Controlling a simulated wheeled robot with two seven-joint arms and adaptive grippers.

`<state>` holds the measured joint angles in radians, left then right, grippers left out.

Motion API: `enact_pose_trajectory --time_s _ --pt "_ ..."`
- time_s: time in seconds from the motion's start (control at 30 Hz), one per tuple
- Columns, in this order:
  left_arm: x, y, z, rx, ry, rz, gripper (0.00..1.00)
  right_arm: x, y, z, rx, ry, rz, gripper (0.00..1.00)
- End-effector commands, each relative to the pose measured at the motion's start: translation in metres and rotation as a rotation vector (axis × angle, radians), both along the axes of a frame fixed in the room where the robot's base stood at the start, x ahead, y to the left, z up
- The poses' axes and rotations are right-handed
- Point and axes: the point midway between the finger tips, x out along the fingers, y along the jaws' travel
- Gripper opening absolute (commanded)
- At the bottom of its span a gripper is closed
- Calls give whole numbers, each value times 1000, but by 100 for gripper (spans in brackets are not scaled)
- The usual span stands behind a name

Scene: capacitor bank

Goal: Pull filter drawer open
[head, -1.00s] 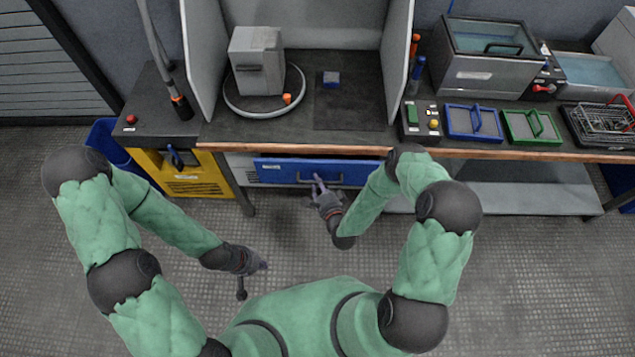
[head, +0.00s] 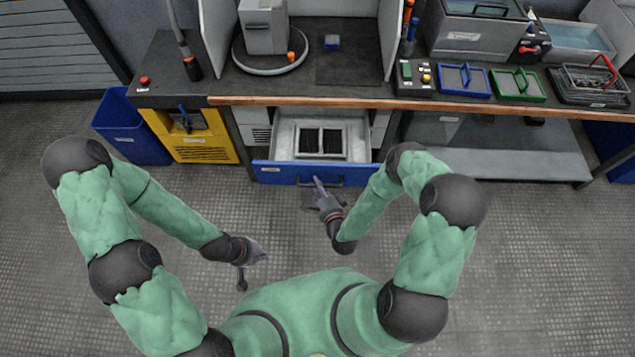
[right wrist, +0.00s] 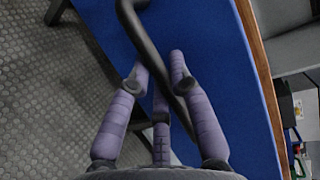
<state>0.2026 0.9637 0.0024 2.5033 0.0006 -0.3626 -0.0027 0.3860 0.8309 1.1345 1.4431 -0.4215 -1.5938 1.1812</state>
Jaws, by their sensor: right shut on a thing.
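The filter drawer, with a blue front (head: 275,174), stands out from under the bench in the head view. Its grey tray (head: 284,135) is exposed, with a framed insert of two dark filter panels (head: 320,140) inside. My right gripper (head: 320,184) is at the front face, shut on the dark bar handle (head: 345,181). In the right wrist view my right gripper's purple fingers (right wrist: 158,78) close around the black handle (right wrist: 138,28), against the blue front (right wrist: 225,70). My left gripper (head: 260,250) hangs low over the floor, away from the drawer; its finger opening is unclear.
The bench edge (head: 400,102) runs above the drawer. A yellow cabinet (head: 195,140) and a blue bin (head: 130,128) stand to the left. A low grey shelf (head: 500,150) is at right. The floor in front is clear.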

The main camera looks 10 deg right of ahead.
Motion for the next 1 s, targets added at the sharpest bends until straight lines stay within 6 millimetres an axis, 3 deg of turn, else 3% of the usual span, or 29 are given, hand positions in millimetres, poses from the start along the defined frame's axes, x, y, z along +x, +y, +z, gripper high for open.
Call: enact_pose_trajectory --time_s 0.47,0.5,0.57,0.6,1.0 --pt "0 0 0 0 0 0 0 -3 1 -1 1 1 -1 0" --pt "0 0 0 0 0 0 0 -3 1 -1 1 1 -1 26" --pt "0 0 0 0 0 0 0 -3 1 0 1 1 0 43" --pt "0 0 0 0 0 0 0 -3 1 0 1 1 0 46" --pt "0 0 0 0 0 0 0 -8 0 1 1 0 0 46"
